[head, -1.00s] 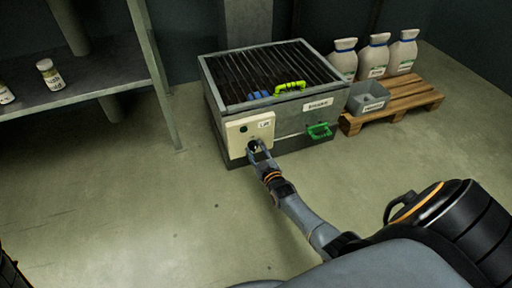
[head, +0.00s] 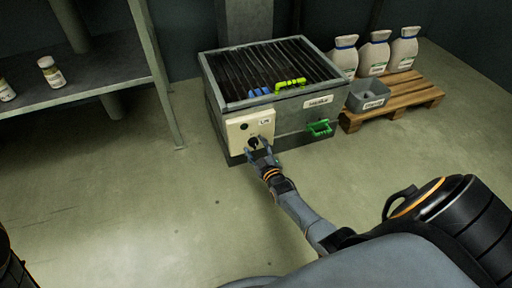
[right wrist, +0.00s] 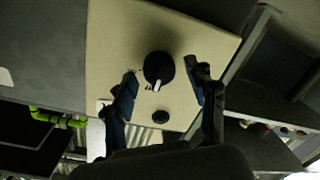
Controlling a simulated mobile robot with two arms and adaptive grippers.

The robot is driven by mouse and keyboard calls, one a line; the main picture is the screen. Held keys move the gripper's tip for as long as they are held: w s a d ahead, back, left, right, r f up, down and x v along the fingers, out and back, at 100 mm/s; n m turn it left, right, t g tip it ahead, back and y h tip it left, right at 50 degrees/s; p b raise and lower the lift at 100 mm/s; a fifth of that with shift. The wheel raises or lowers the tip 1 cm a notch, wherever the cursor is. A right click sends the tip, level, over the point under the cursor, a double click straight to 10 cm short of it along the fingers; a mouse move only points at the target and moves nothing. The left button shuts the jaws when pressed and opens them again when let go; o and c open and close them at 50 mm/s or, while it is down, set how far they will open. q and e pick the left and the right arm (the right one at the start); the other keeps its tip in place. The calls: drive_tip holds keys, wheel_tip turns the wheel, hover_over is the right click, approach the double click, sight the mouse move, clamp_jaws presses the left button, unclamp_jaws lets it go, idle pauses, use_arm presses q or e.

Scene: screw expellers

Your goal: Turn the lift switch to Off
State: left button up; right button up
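The lift switch is a round black knob (head: 253,142) on a cream panel (head: 236,132) marked with a small label, on the front of a grey metal box. In the right wrist view the knob (right wrist: 159,67) shows a white pointer mark at its lower edge. A small dark round lamp (head: 244,126) sits on the panel; it also shows in the right wrist view (right wrist: 161,118). My right gripper (head: 261,150) is at the knob, its fingers (right wrist: 162,72) spread on both sides with gaps to the knob. My left gripper is not in view.
The box has a barred top (head: 262,68) with a yellow-green handle (head: 290,84), and a green handle (head: 320,128) on its front. A pallet (head: 410,95) with white jugs and a grey bin (head: 367,97) stands right. A shelf (head: 90,85) stands left. The floor in front is clear.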

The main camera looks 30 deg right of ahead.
drive_tip(key=v, duration=0.7)
drive_tip(key=shift+s, duration=0.2)
idle(0.5)
